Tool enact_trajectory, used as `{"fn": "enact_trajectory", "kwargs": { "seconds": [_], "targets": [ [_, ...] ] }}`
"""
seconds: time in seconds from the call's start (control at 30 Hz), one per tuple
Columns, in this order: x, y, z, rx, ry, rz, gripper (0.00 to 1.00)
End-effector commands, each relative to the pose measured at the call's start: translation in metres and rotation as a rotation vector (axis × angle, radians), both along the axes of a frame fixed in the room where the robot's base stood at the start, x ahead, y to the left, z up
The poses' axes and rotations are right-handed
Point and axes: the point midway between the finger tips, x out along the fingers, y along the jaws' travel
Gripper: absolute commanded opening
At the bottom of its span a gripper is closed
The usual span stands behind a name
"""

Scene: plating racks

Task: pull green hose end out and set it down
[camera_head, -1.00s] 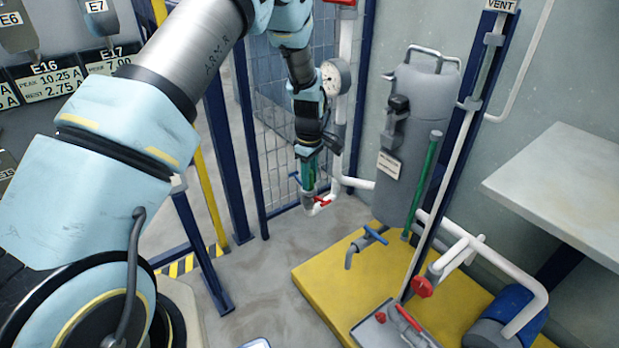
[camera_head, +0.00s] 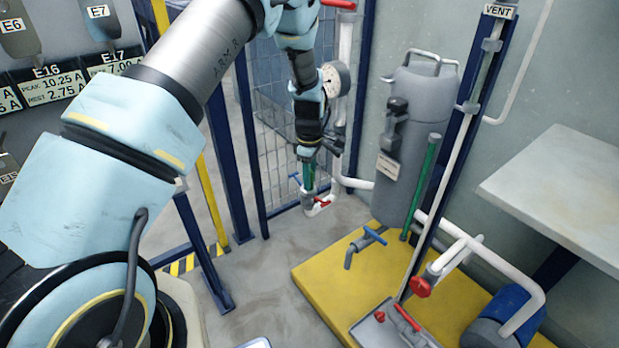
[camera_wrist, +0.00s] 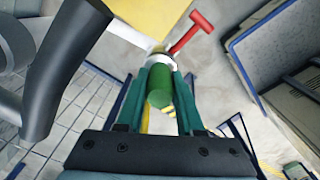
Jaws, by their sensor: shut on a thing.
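The green hose end (camera_head: 309,176) stands roughly upright in the head view, its lower end at a grey and white fitting (camera_head: 309,203) low by the mesh fence. My gripper (camera_head: 309,165) is above the fitting, pointing down, and shut on the green hose end. In the wrist view, the green hose end (camera_wrist: 160,88) lies between the two green-tinted fingers of my gripper (camera_wrist: 160,75). A white collar (camera_wrist: 161,61) shows just past it. Whether the hose end still sits inside the fitting is hard to tell.
A grey tank (camera_head: 404,150) and a green upright tube (camera_head: 423,185) stand at the yellow platform (camera_head: 335,278) to the right. Grey floor (camera_head: 265,265) in front is clear.

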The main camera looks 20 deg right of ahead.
Motion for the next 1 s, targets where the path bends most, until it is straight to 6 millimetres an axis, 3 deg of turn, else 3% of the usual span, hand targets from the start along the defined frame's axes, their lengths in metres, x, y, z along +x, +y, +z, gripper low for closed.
{"fn": "enact_trajectory", "kwargs": {
  "seconds": [1.0],
  "targets": [
    [0.0,0.0,0.038,-0.001,-0.001,-0.002,0.0]
  ]
}}
